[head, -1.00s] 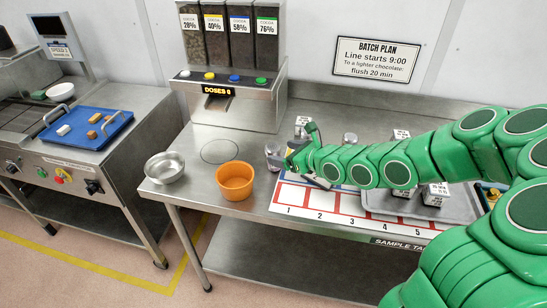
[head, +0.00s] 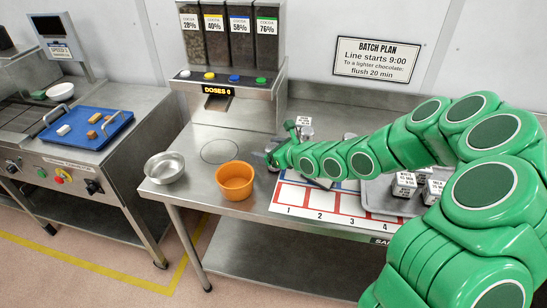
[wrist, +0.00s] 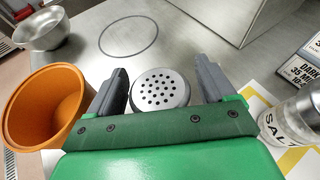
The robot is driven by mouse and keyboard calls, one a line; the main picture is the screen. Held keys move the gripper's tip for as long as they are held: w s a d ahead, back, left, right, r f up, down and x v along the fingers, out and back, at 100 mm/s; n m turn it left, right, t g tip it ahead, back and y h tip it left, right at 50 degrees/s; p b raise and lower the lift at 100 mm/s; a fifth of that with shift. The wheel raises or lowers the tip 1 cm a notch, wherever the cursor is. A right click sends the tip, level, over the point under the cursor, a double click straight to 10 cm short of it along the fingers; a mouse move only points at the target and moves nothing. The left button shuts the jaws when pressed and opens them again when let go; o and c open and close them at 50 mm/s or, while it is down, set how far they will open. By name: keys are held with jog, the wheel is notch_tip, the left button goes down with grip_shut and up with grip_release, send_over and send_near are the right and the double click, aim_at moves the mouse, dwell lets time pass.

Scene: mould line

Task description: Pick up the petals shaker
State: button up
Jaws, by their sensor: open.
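In the wrist view, a shaker with a round, grey, perforated lid (wrist: 160,88) stands between the two fingers of my gripper (wrist: 160,72). The fingers are open, one on each side of it. Its label is hidden, so I cannot read whether it is the petals shaker. A second shaker marked SALT (wrist: 296,125) stands to the right of the gripper. In the head view, my gripper (head: 274,156) is low over the table at the left end of the numbered mat and mostly covers the shaker.
An orange bowl (head: 235,190) stands close left of my gripper, and a metal bowl (head: 165,177) is further left. The dispenser (head: 232,103) is behind. A numbered mat (head: 293,197) and a tray with labelled blocks (head: 405,184) lie to the right.

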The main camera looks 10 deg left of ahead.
jog(key=c, duration=1.1)
jog(key=shift+c, duration=0.3)
